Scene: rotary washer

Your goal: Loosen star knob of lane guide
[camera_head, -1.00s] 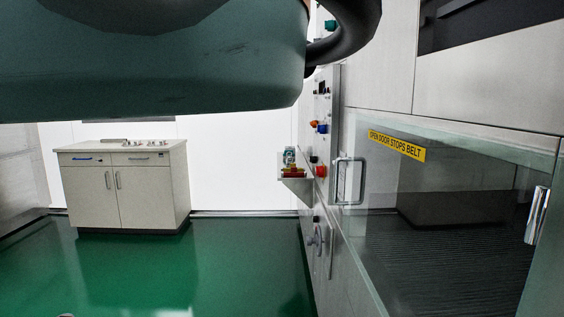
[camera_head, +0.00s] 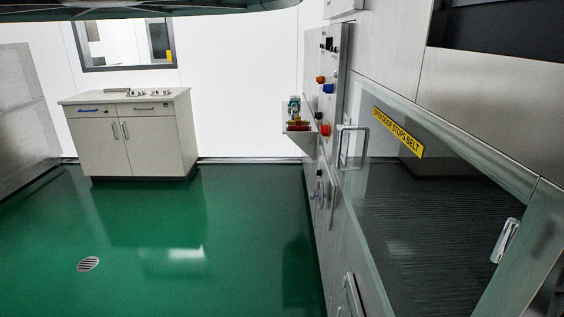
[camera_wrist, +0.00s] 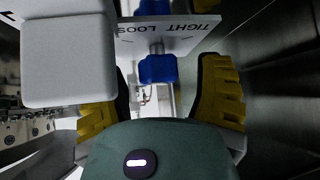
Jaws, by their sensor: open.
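A blue knob (camera_wrist: 157,68) on a short metal shaft shows in the middle of the wrist view, below a light plate (camera_wrist: 185,30) lettered "TIGHT" and "LOOS", the rest cut off by a grey block. I take this to be the star knob; its lobes are not clear. My gripper (camera_wrist: 160,92) is open, with one yellow-padded finger on each side of the knob in the picture. I see no contact, and how far the fingertips reach along the knob is unclear. The left finger is partly hidden by the grey block. The head view shows neither knob nor gripper.
A large grey block (camera_wrist: 68,60) fills the wrist view's upper left. In the head view, a glass door (camera_head: 450,215) with a yellow label and a control panel (camera_head: 325,100) line the right side. A cabinet (camera_head: 135,140) stands far left. The green floor (camera_head: 200,240) is clear.

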